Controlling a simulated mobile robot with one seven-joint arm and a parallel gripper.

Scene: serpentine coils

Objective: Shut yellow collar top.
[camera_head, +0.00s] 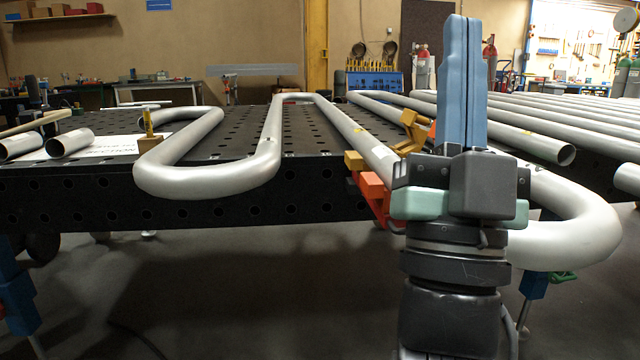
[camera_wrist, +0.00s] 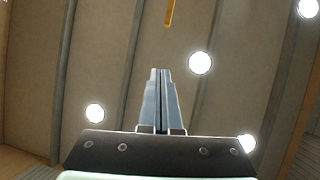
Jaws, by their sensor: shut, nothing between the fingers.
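A yellow collar top (camera_head: 410,132) stands tilted up beside the pale grey coil pipe (camera_head: 350,128), just left of my gripper in the head view. A yellow block (camera_head: 355,160) and an orange bracket (camera_head: 372,192) sit lower, at the table's front edge; whether they belong to the same collar I cannot tell. My gripper (camera_head: 463,22) points straight up with its blue fingers together and empty, in front of the coil. It hides part of the pipe and of the area right of the collar. In the wrist view the shut fingers (camera_wrist: 160,75) point at the ceiling.
The black perforated table (camera_head: 240,210) carries the serpentine coil; its bend (camera_head: 575,225) juts out at right, close to my wrist. Several straight pipes (camera_head: 530,140) lie at right. Another small yellow piece (camera_head: 148,130) stands by the left bend. The floor in front is clear.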

